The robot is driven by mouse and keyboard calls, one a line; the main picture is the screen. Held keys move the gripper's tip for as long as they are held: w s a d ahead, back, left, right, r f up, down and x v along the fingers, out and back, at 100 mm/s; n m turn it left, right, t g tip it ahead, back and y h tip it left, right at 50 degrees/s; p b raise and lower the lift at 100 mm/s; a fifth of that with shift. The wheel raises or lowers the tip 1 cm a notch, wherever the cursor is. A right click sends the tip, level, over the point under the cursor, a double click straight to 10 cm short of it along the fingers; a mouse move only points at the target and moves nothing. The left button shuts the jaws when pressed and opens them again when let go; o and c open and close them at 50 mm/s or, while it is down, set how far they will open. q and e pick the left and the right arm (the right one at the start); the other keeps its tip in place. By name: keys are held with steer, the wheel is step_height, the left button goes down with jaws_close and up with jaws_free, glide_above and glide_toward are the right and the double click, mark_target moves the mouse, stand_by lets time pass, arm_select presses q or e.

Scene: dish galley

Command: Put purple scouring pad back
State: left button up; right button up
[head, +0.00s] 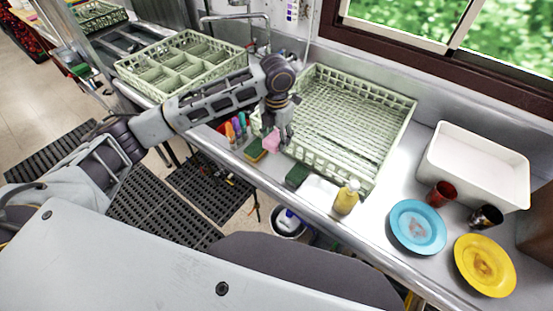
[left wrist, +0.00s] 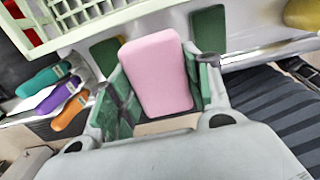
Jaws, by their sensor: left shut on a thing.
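A pale pink pad (head: 271,141), pink rather than clearly purple, is at the tips of my left gripper (head: 277,130) at the front edge of the large dish rack. In the left wrist view the pink pad (left wrist: 158,75) sits between the two green-lined fingers, which are shut on it. A green-and-yellow sponge (head: 255,150) lies to its left, and a dark green pad (head: 297,175) to its right on the counter. I cannot tell whether the pink pad touches the counter. My right gripper is not in view.
The pale green dish rack (head: 390,98) stands behind. Several coloured handles (head: 237,126) stand left of the sponge. A yellow bottle (head: 346,198) stands at the counter's front edge. Blue plate (head: 418,226), yellow plate (head: 485,265), red cup (head: 441,194) and white tub (head: 480,165) fill the right.

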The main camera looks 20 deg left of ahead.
arm_select(q)
glide_above(276, 165)
step_height(276, 165, down, 8)
steer(key=shift+r+p, duration=0.1)
steer(key=shift+p, duration=0.3)
steer(key=shift+d, duration=0.1)
steer(key=shift+f, duration=2)
steer(key=shift+f, duration=0.1)
steer(key=o, duration=1)
